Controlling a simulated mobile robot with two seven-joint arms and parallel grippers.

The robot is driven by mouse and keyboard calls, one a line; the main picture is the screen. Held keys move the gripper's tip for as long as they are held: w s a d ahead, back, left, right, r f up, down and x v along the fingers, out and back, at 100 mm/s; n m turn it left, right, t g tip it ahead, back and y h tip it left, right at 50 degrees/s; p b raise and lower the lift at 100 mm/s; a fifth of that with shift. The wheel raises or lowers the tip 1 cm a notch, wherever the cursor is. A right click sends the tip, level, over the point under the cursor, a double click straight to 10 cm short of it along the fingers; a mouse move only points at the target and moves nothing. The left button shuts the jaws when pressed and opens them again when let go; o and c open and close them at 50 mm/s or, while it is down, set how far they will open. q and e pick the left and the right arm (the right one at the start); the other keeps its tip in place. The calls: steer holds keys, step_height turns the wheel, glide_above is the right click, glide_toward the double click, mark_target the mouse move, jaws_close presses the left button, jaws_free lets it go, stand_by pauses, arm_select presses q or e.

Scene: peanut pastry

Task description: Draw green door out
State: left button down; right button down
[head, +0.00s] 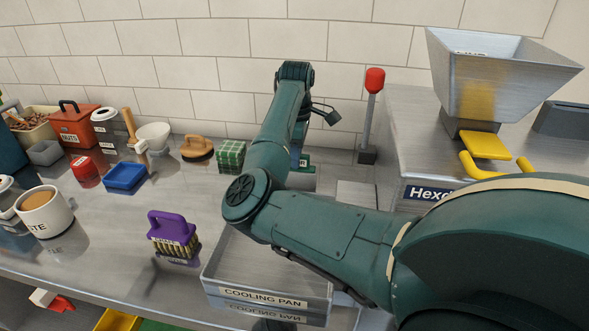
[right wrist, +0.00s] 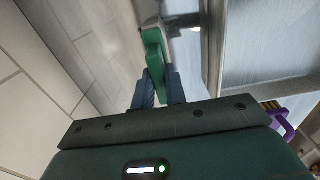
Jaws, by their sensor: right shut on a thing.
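A green handle-like piece (right wrist: 153,48), which I take to be part of the green door, sits between the two fingers of my right gripper (right wrist: 158,84) in the right wrist view. The fingers are shut on it. In the head view my right arm reaches to the back of the counter, and its forearm hides the fingers. A bit of green (head: 304,159) with a partly covered label shows just right of the forearm, above a metal box. How far the door stands open cannot be seen. My left gripper is not in view.
A metal cooling pan (head: 262,294) lies below my right forearm. A purple-handled brush (head: 173,234) stands left of it. A green checked block (head: 231,156) is close left of the forearm. A red-knobbed lever (head: 373,85) and a metal hopper machine (head: 480,90) stand at right.

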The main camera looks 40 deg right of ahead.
steer(key=shift+r, duration=0.65)
steer(key=shift+r, duration=0.1)
steer(key=shift+r+p, duration=1.5)
steer(key=shift+r, duration=1.05)
